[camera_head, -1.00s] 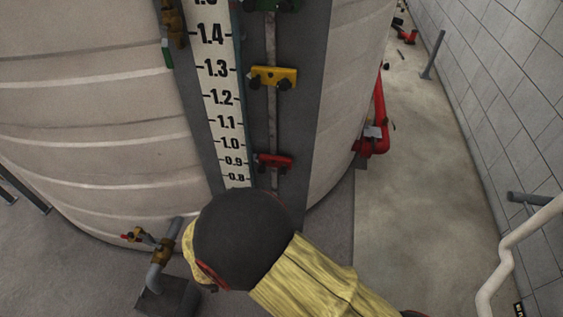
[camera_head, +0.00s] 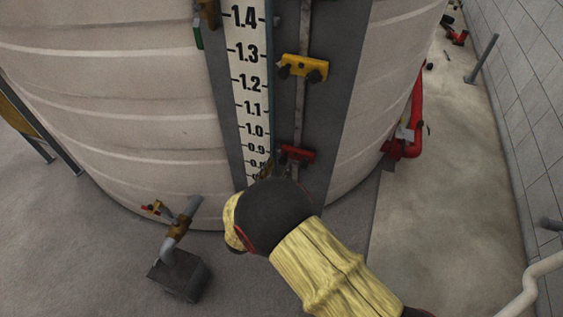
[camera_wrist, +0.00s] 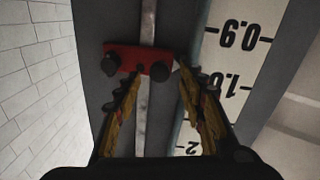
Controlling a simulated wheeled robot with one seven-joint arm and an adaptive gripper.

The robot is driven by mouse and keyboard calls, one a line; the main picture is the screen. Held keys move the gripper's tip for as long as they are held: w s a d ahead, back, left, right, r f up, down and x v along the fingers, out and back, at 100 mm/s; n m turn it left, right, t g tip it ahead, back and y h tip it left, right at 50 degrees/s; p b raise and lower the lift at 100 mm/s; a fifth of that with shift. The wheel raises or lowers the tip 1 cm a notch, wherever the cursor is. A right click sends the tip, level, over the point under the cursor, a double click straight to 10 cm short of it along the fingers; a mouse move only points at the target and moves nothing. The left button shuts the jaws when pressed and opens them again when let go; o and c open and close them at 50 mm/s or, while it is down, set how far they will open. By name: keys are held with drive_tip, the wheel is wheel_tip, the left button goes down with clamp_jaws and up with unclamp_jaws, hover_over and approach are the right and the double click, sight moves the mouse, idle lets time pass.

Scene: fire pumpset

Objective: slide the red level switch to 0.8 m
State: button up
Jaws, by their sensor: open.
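The red level switch (camera_head: 297,153) sits on a vertical metal rod beside the white level scale (camera_head: 252,90), at about the 0.9 mark in the head view. In the wrist view the red switch (camera_wrist: 138,60) lies across the rod just beyond the fingertips, with a dark knob at each end. My gripper (camera_wrist: 158,72) is open, its two yellow-brown fingers spread on either side of the rod, and nothing is held. In the head view my gripper (camera_head: 272,170) is mostly hidden behind my wrist, just below the switch. The 0.8 mark is partly covered there.
A yellow switch (camera_head: 303,68) sits higher on the same rod, near 1.3. The large pale tank (camera_head: 110,110) curves behind. A valve pipe (camera_head: 183,222) juts out at lower left, and red piping (camera_head: 413,125) stands at right. Open floor lies right of the tank.

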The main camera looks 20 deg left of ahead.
sight(281, 162)
drive_tip(key=shift+w+d, duration=0.2)
drive_tip(key=shift+w, duration=1.7)
drive_tip(key=shift+c, duration=0.3)
clamp_jaws()
